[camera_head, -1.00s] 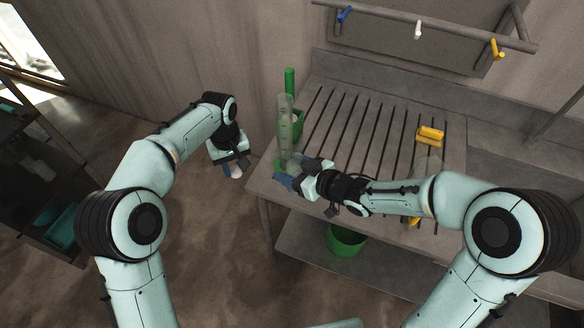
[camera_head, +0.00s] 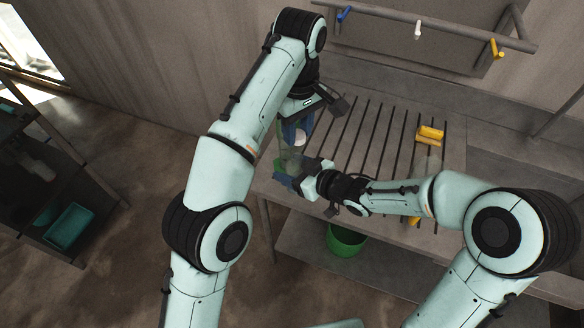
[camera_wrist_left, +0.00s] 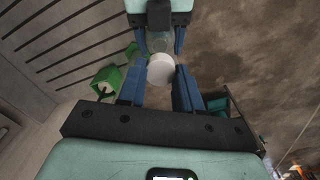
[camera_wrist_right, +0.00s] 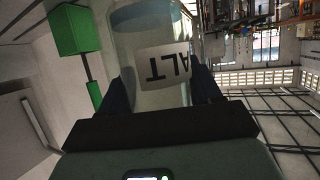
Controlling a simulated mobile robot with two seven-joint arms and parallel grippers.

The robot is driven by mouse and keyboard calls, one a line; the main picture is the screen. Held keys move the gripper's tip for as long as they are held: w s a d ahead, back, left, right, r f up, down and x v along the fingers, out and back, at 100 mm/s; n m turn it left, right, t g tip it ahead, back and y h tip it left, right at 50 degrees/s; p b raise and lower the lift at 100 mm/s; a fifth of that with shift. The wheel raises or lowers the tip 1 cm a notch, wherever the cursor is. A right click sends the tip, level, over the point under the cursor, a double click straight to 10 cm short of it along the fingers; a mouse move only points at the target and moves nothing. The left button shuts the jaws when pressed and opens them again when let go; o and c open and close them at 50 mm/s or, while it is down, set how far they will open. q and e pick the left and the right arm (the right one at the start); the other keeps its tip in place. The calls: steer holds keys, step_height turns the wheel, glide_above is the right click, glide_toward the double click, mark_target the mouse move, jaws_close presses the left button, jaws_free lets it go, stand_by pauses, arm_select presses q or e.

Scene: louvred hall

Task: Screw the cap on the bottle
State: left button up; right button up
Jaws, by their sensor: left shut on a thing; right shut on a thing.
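A clear bottle (camera_head: 291,159) stands at the left end of the slatted bench. In the right wrist view the bottle (camera_wrist_right: 155,45) bears a white label with dark letters. My right gripper (camera_head: 291,178) is shut around its body. My left gripper (camera_head: 298,126) is shut on the white cap (camera_head: 299,138) and holds it above the bottle. In the left wrist view the cap (camera_wrist_left: 161,70) sits between the blue fingers, with the bottle and the right gripper just beyond it. I cannot tell whether cap and bottle touch.
The slatted bench (camera_head: 375,140) is mostly clear, with a yellow item (camera_head: 430,133) towards the right. A green holder (camera_wrist_left: 107,80) is close beside the bottle. A rail with coloured hooks (camera_head: 418,30) hangs behind. A green bucket (camera_head: 347,240) is on the lower shelf.

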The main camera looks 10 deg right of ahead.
mark_target(297, 157)
arm_select(q)
steer(key=shift+f, duration=0.1)
steer(key=shift+f, duration=1.9)
steer(key=shift+f, duration=0.95)
steer(key=shift+f, duration=0.5)
steer(key=o, duration=1)
steer(key=shift+r, duration=2.25)
